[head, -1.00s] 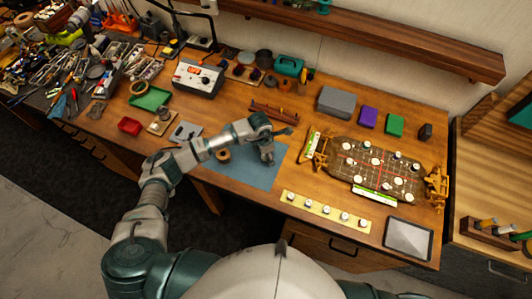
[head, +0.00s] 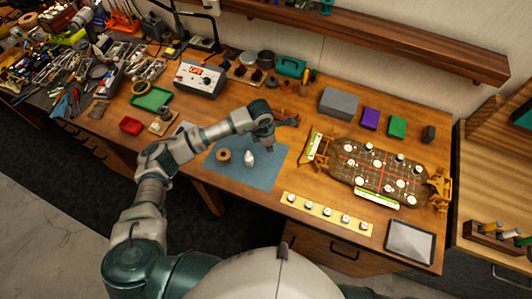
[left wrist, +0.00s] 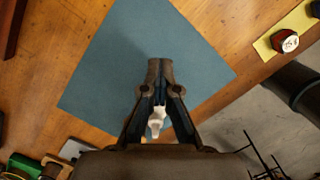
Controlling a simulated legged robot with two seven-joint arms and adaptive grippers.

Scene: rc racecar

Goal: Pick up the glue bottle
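A small white bottle, which I take as the glue bottle (head: 249,160), stands on the blue mat (head: 262,178) beside a tan tape roll. My left gripper (head: 267,146) is above the back right part of the mat, up and right of the bottle in the head view and apart from it. In the left wrist view the fingertips (left wrist: 160,68) are together, and the white bottle (left wrist: 156,121) shows through the gap between the finger links. Nothing shows held in the tips. My right gripper is not in view.
The tape roll (head: 223,156) is close left of the bottle. A yellow strip with several white-topped parts (head: 326,214) lies front right. A car chassis board (head: 375,168) is to the right. Red-brown stands (head: 286,118) are behind the gripper. The mat's front is clear.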

